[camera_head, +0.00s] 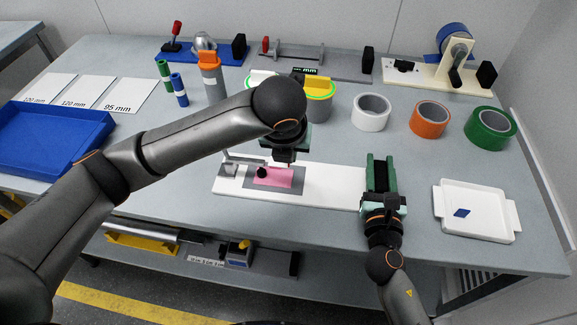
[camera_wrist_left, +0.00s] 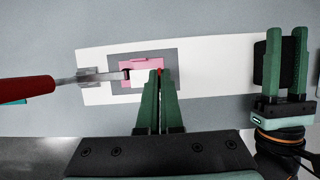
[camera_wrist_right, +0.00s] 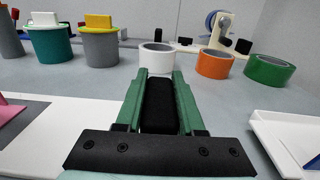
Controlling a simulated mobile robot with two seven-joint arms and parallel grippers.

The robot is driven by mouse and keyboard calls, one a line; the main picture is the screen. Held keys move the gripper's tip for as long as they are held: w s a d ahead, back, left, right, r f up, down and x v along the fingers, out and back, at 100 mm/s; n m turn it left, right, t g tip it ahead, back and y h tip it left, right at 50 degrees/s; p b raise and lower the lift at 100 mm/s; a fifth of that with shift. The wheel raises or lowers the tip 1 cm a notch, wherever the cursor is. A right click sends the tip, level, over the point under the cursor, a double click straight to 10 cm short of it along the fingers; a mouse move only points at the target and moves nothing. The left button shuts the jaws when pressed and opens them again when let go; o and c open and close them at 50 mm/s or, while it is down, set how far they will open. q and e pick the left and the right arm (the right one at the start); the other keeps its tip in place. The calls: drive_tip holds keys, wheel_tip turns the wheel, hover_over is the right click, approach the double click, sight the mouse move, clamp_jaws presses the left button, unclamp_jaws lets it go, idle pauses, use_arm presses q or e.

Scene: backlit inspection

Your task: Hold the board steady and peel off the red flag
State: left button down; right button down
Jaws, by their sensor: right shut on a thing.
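The white board (camera_head: 328,194) lies on the table, with a grey square (camera_head: 285,190) and a pink piece (camera_head: 280,178) on it; it also shows in the left wrist view (camera_wrist_left: 215,55). A small red bit, seemingly the red flag (camera_wrist_left: 160,71), shows at my left fingertips. My left gripper (camera_wrist_left: 159,76) points down over the pink piece, its fingers close together; whether they grip the flag is unclear. My right gripper (camera_head: 382,162) is shut on a black block (camera_wrist_right: 159,105) at the board's right end.
A red-handled metal bar (camera_wrist_left: 80,78) reaches over the board's left end to the pink piece. A white tray (camera_head: 449,207) with a blue chip stands at right. Tape rolls (camera_head: 431,118) and tubs stand behind; a blue tray (camera_head: 60,120) is at left.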

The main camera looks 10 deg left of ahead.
use_arm(q)
drive_tip(key=shift+r, duration=2)
use_arm(e)
drive_tip(key=shift+s+f, duration=0.1)
drive_tip(key=shift+f, duration=0.25)
drive_tip(key=c, duration=0.8)
unclamp_jaws()
drive_tip(key=o, duration=0.4)
drive_tip(key=shift+r, duration=0.2)
drive_tip(key=shift+c, duration=0.2)
drive_tip(key=shift+r, duration=0.1)
wheel_tip(320, 180, up, 10)
drive_tip(key=shift+f, duration=0.1)
